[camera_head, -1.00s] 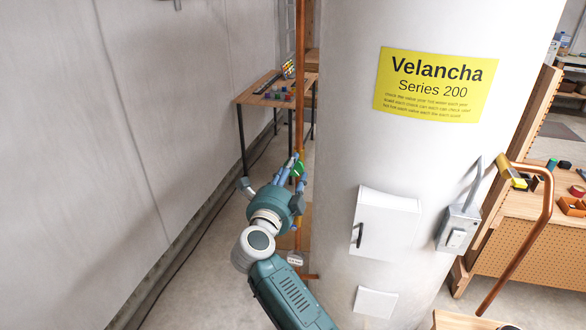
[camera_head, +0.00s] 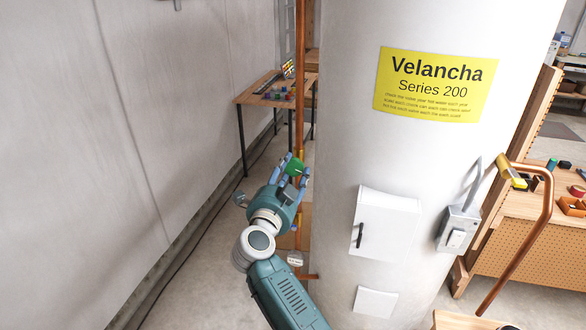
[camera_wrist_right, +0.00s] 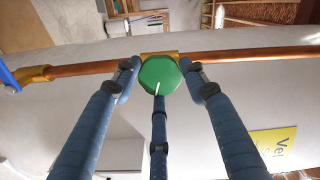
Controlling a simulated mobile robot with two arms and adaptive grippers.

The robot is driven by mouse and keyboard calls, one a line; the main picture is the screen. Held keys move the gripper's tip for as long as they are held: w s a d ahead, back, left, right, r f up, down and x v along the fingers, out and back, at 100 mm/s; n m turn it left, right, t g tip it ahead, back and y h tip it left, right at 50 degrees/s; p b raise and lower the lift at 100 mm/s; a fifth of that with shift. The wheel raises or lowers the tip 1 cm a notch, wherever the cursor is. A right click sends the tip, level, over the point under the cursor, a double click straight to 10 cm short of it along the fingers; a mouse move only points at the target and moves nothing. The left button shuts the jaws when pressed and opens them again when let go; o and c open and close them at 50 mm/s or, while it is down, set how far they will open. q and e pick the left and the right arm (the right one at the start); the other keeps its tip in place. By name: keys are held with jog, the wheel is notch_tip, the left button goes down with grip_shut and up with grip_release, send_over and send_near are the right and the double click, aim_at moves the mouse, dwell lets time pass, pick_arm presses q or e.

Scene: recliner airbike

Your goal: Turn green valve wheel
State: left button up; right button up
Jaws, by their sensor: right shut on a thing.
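The green valve wheel (camera_head: 294,166) sits on the vertical copper pipe beside the big white tank. In the right wrist view the wheel (camera_wrist_right: 159,74) is a round green disc with a white mark, in front of a brass fitting. My right gripper (camera_head: 288,172) is at the wheel. In the right wrist view its blue fingers (camera_wrist_right: 160,85) are shut around the wheel, two at the sides and one from below. My left gripper is not in view.
The white tank (camera_head: 340,110) with a yellow Velancha sign (camera_head: 435,84) stands right of the pipe (camera_head: 300,90). A grey wall (camera_head: 130,110) is at the left. A small table (camera_head: 260,100) with coloured items stands behind.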

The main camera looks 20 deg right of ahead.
jog(key=shift+f, duration=0.1)
jog(key=o, duration=0.8)
